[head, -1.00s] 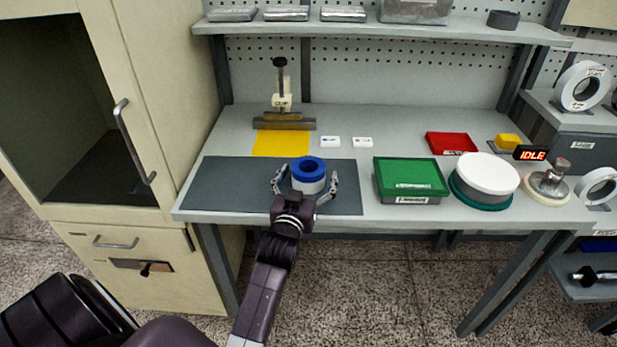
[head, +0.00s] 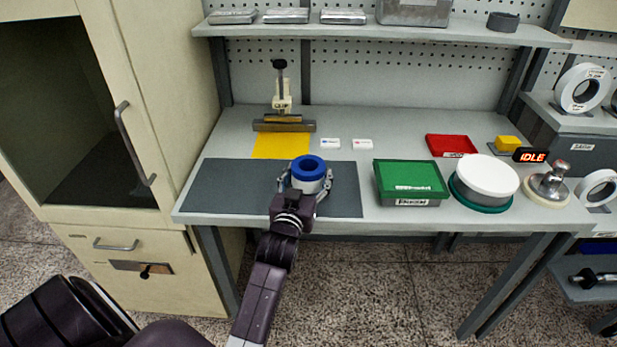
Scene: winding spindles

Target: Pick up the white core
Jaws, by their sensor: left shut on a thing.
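The core (head: 309,171) stands upright on the dark grey mat (head: 232,187), near the mat's right side. It is a short ring, blue on top with a whitish-grey lower part and an open hole. My left gripper (head: 309,186) reaches in from the front edge of the bench, its fingers shut on the core's lower part from both sides. The fingers partly hide the core's lower side. My right gripper is not in view.
Right of the mat are a green-lidded box (head: 411,178), a white round lid (head: 488,174) and a metal-knobbed spindle (head: 549,182). Behind the mat are a yellow sheet (head: 281,145) and a clamp (head: 283,100). A cabinet (head: 170,60) borders the bench's left. A shelf (head: 350,28) overhangs the back.

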